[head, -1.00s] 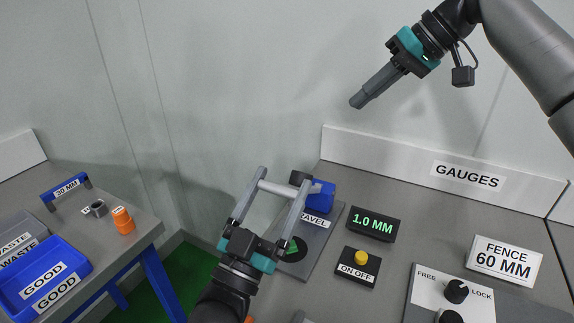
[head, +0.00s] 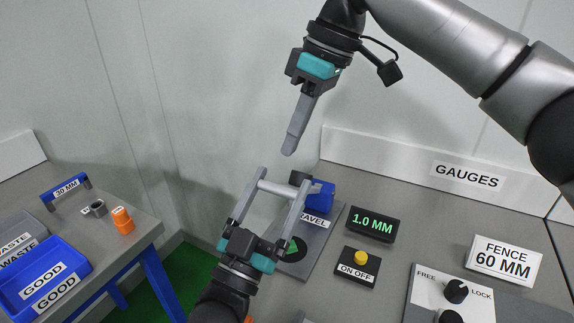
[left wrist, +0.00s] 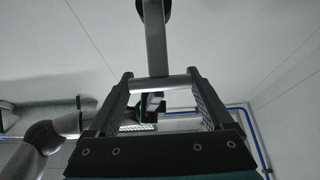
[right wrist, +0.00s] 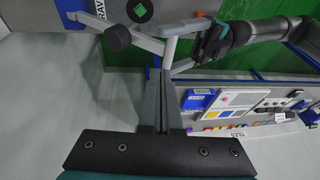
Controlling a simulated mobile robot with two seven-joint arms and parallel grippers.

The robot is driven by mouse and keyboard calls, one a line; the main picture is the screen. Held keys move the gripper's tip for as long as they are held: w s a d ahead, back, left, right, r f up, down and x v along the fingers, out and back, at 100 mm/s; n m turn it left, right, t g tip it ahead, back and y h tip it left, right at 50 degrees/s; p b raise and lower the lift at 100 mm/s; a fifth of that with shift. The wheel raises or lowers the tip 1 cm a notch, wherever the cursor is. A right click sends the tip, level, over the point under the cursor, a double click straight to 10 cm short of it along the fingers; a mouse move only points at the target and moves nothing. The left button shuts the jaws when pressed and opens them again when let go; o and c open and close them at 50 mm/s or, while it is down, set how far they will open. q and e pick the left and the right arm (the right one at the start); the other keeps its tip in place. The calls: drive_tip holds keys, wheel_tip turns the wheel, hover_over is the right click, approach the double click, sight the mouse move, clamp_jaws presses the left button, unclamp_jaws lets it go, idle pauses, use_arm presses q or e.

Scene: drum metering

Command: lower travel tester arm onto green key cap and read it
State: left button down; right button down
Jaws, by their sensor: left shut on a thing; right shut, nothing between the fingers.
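The travel tester has a dark plate (head: 325,237) lettered TRAVEL and a blue block (head: 321,195) at its back. Its green key cap (head: 293,249) is partly hidden by my left gripper in the head view; a green square cap (right wrist: 140,10) shows in the right wrist view. The tester arm (right wrist: 140,42) is raised, with a dark round tip (right wrist: 117,38) and a silver cross bar (left wrist: 172,84). My left gripper (head: 277,188) is shut on that bar, above the cap. My right gripper (head: 289,150) is shut and empty, pointing down above the tester.
A display (head: 372,224) reads 1.0 MM. Before it is an ON OFF box (head: 357,268) with a yellow button. A FENCE 60 MM sign (head: 503,262) and FREE/LOCK panel (head: 430,290) stand right. A GAUGES board (head: 400,165) runs behind.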

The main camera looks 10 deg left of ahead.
sight(278, 190)
drive_tip(key=shift+s+a+f, duration=0.15)
drive_tip(key=shift+s+f, duration=0.1)
drive_tip(key=shift+f, duration=0.5)
drive_tip(key=shift+s+a+f, duration=0.1)
drive_tip(key=shift+s+f, duration=0.2)
drive_tip(key=shift+f, duration=0.45)
drive_tip(key=shift+s+a+f, duration=0.15)
drive_tip(key=shift+s+f, duration=0.1)
drive_tip(key=shift+f, duration=0.5)
use_arm(q)
drive_tip(key=shift+r, duration=0.1)
use_arm(e)
drive_tip(key=shift+s+a+f, duration=0.15)
drive_tip(key=shift+s+f, duration=0.45)
drive_tip(key=shift+s, duration=0.05)
use_arm(q)
drive_tip(key=shift+r, duration=0.1)
use_arm(e)
drive_tip(key=shift+s+f, duration=0.1)
drive_tip(key=shift+s, duration=0.05)
drive_tip(key=shift+a, duration=0.1)
use_arm(q)
drive_tip(key=shift+c, duration=0.6)
unclamp_jaws()
drive_tip(key=shift+o, duration=0.6)
use_arm(e)
drive_tip(key=shift+w, duration=0.2)
